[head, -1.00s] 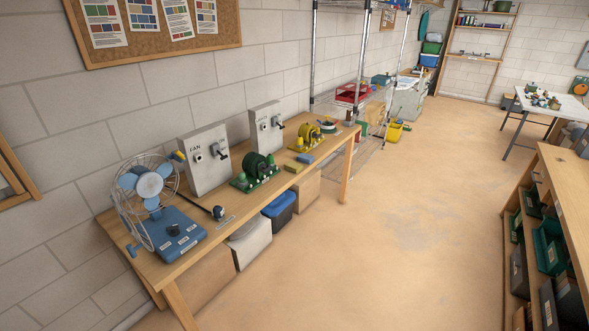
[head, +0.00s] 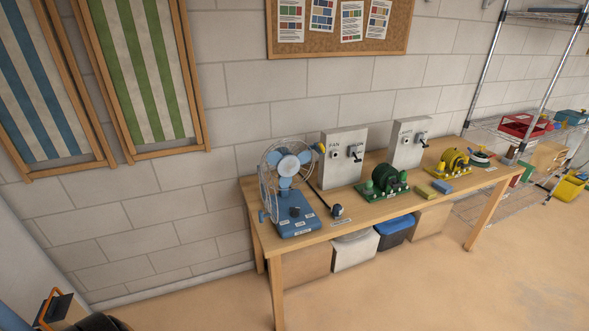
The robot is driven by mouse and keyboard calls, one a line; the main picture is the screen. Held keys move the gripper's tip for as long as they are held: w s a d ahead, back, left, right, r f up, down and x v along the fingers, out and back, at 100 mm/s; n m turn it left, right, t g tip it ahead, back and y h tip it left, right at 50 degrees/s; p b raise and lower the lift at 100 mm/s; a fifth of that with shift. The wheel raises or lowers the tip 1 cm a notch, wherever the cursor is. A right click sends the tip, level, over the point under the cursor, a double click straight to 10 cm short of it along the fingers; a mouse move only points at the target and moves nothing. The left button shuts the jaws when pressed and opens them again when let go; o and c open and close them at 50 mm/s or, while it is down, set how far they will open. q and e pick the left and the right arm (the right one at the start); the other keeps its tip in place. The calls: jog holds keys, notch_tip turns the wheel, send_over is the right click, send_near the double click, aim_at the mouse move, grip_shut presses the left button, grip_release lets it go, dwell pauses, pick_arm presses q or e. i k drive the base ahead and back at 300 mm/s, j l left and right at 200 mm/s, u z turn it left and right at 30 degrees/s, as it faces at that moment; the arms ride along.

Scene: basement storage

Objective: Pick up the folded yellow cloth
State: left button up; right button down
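A small flat yellow piece (head: 425,191), which looks like the folded yellow cloth, lies on the wooden table (head: 385,210) near its front edge. A similar flat blue piece (head: 442,186) lies just to its right, close beside it. The green reel (head: 384,180) stands to its left, and the yellow reel (head: 452,164) stands behind it to the right. The yellow piece is small in the picture, so its folds cannot be made out. Neither of my grippers is in view.
A blue fan (head: 293,190) stands at the table's left end. Two grey switch boxes (head: 343,156) stand at the back. Bins, including a blue-lidded one (head: 395,231), sit under the table. A wire shelf (head: 490,140) is at the right. The floor in front (head: 420,290) is clear.

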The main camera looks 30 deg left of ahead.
aim_at(425, 191)
jog(key=i+l, duration=0.2)
jog(key=i, duration=0.25)
jog(key=i+l, duration=0.2)
jog(key=i, duration=0.2)
jog(key=i+l, duration=0.25)
jog(key=i, duration=0.2)
